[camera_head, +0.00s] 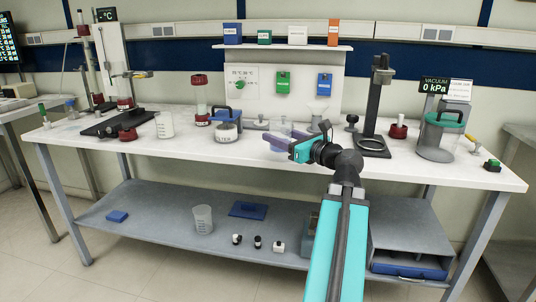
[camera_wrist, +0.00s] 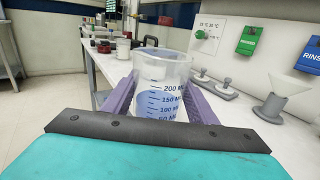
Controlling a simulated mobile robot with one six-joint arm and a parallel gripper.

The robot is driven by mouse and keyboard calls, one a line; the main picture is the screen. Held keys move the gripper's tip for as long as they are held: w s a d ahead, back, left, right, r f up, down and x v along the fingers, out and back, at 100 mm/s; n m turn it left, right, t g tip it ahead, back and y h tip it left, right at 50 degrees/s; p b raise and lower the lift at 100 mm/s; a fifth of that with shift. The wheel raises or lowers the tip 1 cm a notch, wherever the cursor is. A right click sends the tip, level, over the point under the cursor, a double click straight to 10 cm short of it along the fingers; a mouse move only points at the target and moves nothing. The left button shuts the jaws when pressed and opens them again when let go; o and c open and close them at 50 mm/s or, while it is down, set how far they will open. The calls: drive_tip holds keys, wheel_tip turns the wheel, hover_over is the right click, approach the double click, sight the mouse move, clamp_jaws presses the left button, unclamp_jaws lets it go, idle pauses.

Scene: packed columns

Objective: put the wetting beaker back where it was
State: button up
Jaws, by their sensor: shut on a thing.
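A clear graduated beaker (camera_wrist: 160,88) with pale blue liquid in its lower part stands upright between the purple fingers of my gripper (camera_wrist: 152,100) in the wrist view. The fingers are shut on its two sides. In the head view my gripper (camera_head: 279,142) is over the middle of the bench, and the beaker (camera_head: 286,127) shows only faintly behind the fingers. I cannot tell whether its base touches the bench. No label names it as the wetting beaker. Another beaker (camera_head: 165,125) stands at the left of the bench, and one (camera_head: 203,219) is on the lower shelf.
A funnel (camera_wrist: 272,108) is close on the right in the wrist view. The bench front left of my gripper is clear.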

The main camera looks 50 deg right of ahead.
drive_tip(key=shift+s+d+r+h, duration=0.2)
drive_tip(key=shift+s+d+h, duration=0.1)
drive_tip(key=shift+s+d, duration=0.3)
drive_tip(key=shift+a, duration=0.1)
drive_tip(key=shift+w+r+p, duration=0.1)
drive_tip(key=shift+r+p, duration=0.1)
drive_tip(key=shift+p, duration=0.6)
drive_tip(key=w+d+p, duration=0.1)
drive_tip(key=p, duration=0.6)
drive_tip(key=shift+w+p, duration=0.15)
drive_tip(key=shift+p, duration=0.25)
drive_tip(key=p, duration=0.8)
drive_tip(key=shift+w+d+f, duration=0.1)
drive_tip(key=shift+w+f, duration=0.1)
drive_tip(key=shift+w, duration=0.2)
drive_tip(key=shift+w+d+f, duration=0.1)
drive_tip(key=shift+w+d, duration=0.05)
drive_tip(key=shift+w, duration=0.15)
drive_tip(key=w+d, duration=0.2)
drive_tip(key=w, duration=0.1)
drive_tip(key=w+d+f, duration=0.1)
drive_tip(key=w, duration=0.3)
drive_tip(key=w+d+p, duration=0.1)
drive_tip(key=w+d, duration=0.1)
drive_tip(key=w, duration=0.2)
drive_tip(key=shift+w+d+f, duration=0.2)
drive_tip(key=shift+d, duration=0.1)
drive_tip(key=shift+f, duration=0.1)
